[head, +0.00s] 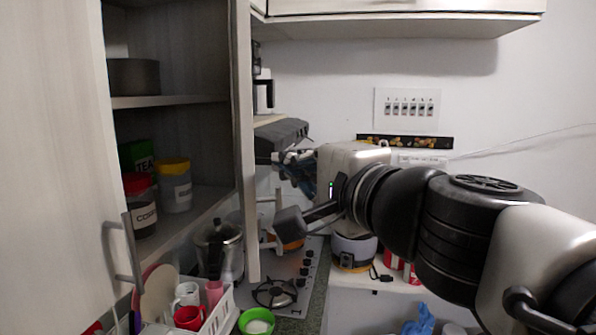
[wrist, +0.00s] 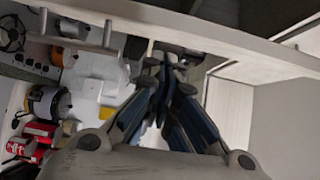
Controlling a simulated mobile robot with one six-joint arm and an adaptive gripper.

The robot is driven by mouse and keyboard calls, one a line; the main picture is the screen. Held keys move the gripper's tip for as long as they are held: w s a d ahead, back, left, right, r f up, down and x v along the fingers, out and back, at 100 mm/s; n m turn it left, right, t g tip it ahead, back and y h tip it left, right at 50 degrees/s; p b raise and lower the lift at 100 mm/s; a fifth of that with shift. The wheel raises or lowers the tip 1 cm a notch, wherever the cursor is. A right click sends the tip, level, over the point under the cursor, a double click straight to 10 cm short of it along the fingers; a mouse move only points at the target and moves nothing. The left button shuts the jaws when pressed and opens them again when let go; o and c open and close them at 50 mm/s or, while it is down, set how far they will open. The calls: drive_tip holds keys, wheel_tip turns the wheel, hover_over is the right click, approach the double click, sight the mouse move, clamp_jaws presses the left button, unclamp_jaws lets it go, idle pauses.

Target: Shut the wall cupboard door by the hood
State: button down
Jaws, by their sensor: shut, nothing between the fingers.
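The wall cupboard is open in the head view. Its right door (head: 243,140) stands out toward me, seen nearly edge-on, beside the hood (head: 283,134). A bar handle (head: 278,215) is on that door's outer face. The left door (head: 55,170) is also open and fills the left side, with its own handle (head: 133,255). My gripper (head: 282,157) is right of the right door, fingers together and empty, pointing at its outer face. In the wrist view my fingertips (wrist: 168,58) are close to the pale door panel (wrist: 200,38); I cannot tell whether they touch it. The handle (wrist: 75,28) shows left of them.
The cupboard shelves hold a pot (head: 133,77), a yellow-lidded jar (head: 175,185) and a coffee jar (head: 140,205).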

drive_tip(key=s+a, duration=0.2)
drive_tip(key=a, duration=1.6)
drive_tip(key=shift+s+a+b, duration=0.35)
drive_tip(key=shift+r, duration=0.1)
drive_tip(key=shift+w, duration=0.1)
